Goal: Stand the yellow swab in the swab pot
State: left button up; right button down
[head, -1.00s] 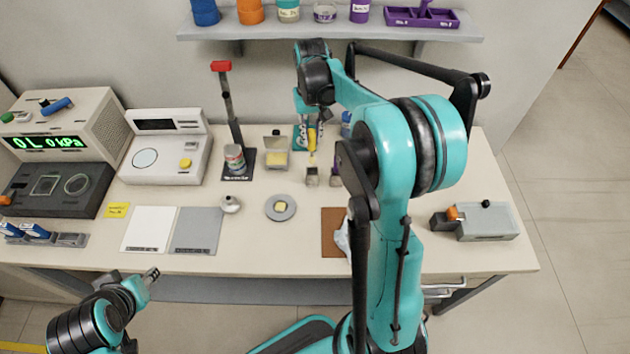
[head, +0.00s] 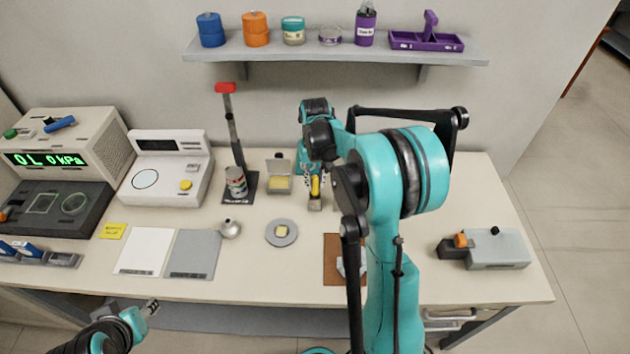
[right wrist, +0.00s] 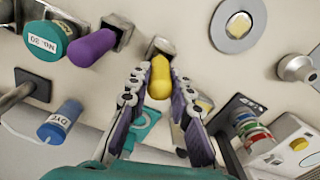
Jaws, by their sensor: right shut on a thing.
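The yellow swab (head: 315,187) is upright in my right gripper (head: 314,180), which is shut on its thick yellow end. In the right wrist view the swab (right wrist: 159,78) lies between both fingers of the gripper (right wrist: 160,88). A small square grey pot (head: 315,204) is directly below the swab, and its mouth (right wrist: 160,46) shows just beyond the yellow end. The swab's lower end is hidden, so I cannot tell how deep it is in the pot. My left gripper (head: 150,307) is low at the left, off the table's front edge, too small to read.
In the right wrist view a purple swab (right wrist: 92,47) is at another square pot (right wrist: 118,30), beside a green-capped bottle (right wrist: 47,40). A grey dish (head: 281,232), a metal flask (head: 230,229) and a tin (head: 236,182) stand to the left. A shelf (head: 440,52) overhangs the back.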

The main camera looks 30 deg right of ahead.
jog(key=shift+f, duration=0.2)
jog(key=c, duration=1.4)
grip_release()
jog(key=shift+o, duration=0.2)
jog(key=shift+r, duration=0.1)
